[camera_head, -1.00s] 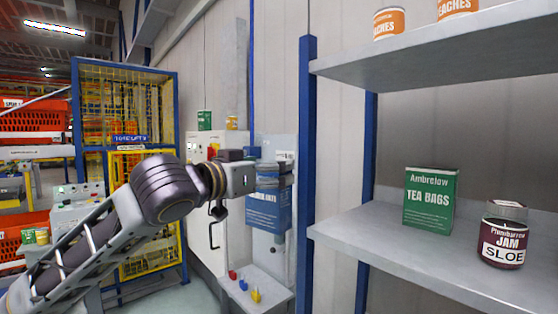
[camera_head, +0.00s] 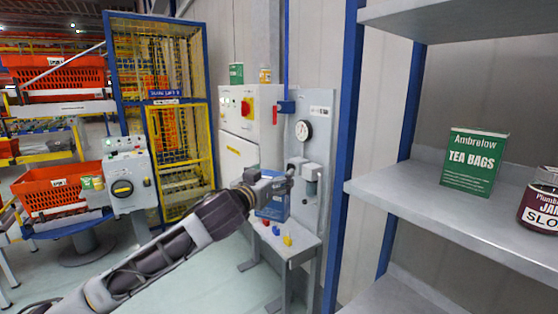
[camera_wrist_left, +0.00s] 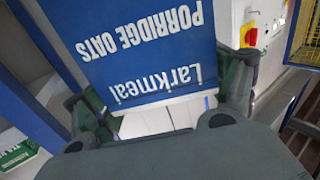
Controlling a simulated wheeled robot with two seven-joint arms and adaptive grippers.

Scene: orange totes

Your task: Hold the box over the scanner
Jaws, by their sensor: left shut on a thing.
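The box is a blue and white Larkmeal Porridge Oats carton (camera_wrist_left: 150,50), its print upside down in the left wrist view. It sits between the two fingers of my left gripper (camera_wrist_left: 165,105), which is shut on it. In the head view my left gripper (camera_head: 272,186) is partly hidden by its own wrist, and the blue carton (camera_head: 273,208) shows just below it, in front of the grey wall panel. I cannot pick out the scanner for certain.
A small grey table (camera_head: 290,245) with red, blue and yellow pieces stands below the carton. A blue-posted shelf (camera_head: 430,205) with a green tea box (camera_head: 474,162) and a jam jar (camera_head: 541,205) is at right. A control console (camera_head: 126,180) and orange totes (camera_head: 60,190) are at left.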

